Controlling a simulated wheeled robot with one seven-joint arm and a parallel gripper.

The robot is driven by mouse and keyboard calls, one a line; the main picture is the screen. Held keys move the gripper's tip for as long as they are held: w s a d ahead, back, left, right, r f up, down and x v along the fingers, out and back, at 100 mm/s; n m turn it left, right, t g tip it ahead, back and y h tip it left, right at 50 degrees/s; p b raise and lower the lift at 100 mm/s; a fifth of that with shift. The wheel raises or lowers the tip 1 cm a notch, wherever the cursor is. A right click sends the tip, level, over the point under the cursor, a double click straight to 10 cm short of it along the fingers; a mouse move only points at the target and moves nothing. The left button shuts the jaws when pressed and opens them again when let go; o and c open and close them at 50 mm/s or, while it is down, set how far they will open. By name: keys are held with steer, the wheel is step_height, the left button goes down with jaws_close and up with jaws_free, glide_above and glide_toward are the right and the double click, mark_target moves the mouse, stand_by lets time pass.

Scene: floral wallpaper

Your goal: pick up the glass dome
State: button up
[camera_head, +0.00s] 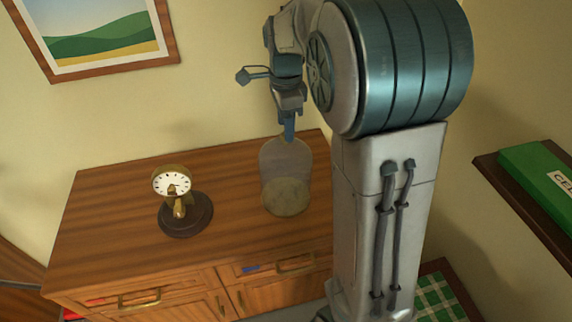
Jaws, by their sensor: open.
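The clear glass dome (286,170) stands upright on the right part of the wooden cabinet top, near my arm. Its round base end rests on the wood. My gripper (288,138) is directly above the dome, pointing down, with its fingertips at or just over the dome's top. I cannot tell whether they touch it. The fingers are seen edge-on, so the gap between them is hidden. My arm blocks the view of the cabinet's right end.
A small brass clock with a white dial (172,185) stands on a dark round base (186,215) left of the dome. The wooden cabinet (110,225) has clear room around both. A wall shelf (520,195) with a green box (535,172) juts out at right. A framed picture (95,35) hangs on the wall.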

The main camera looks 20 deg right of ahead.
steer(key=shift+f, duration=1.3)
jaws_close()
stand_by(0.4)
